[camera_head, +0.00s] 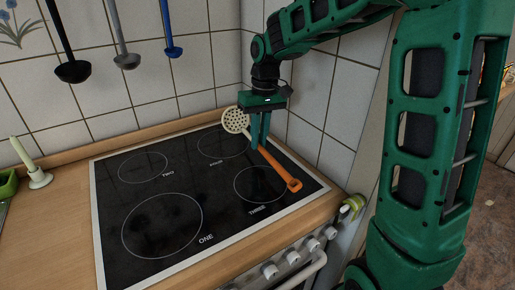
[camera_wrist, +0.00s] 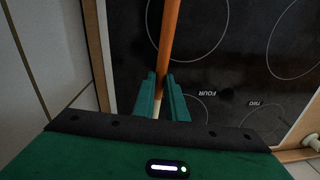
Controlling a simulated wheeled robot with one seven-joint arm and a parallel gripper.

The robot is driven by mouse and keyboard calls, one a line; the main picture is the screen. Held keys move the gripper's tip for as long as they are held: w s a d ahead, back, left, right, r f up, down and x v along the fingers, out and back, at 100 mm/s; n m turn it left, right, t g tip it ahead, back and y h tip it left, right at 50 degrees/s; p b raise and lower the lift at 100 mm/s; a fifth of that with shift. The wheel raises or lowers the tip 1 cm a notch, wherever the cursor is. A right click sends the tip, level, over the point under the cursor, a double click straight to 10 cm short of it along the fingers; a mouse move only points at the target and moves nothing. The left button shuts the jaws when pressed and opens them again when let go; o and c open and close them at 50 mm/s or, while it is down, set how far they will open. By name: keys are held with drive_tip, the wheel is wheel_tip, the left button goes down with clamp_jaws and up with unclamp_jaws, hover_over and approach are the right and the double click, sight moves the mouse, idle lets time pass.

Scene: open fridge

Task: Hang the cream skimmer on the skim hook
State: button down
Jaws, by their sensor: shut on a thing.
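The cream skimmer has a round cream perforated head (camera_head: 236,120) and a long orange handle (camera_head: 281,169). It is over the right part of the black hob, head towards the wall and handle end towards the front right. My gripper (camera_head: 259,143) points down and is shut on the skimmer near where the handle meets the head. In the wrist view the orange handle (camera_wrist: 169,45) runs up from between the green fingers (camera_wrist: 161,100). I cannot tell whether the skimmer touches the hob. No hook can be made out as the skim hook.
A black ladle (camera_head: 72,70), a grey ladle (camera_head: 127,60) and a blue ladle (camera_head: 173,50) hang along the tiled wall. The hob (camera_head: 125,205) is otherwise clear. Knobs (camera_head: 270,270) line the front. The right wall is close to my gripper.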

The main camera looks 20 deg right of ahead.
drive_tip(key=s+a+r, duration=0.1)
drive_tip(key=a+r, duration=0.5)
drive_tip(key=a, duration=0.5)
drive_tip(key=shift+a+r, duration=0.3)
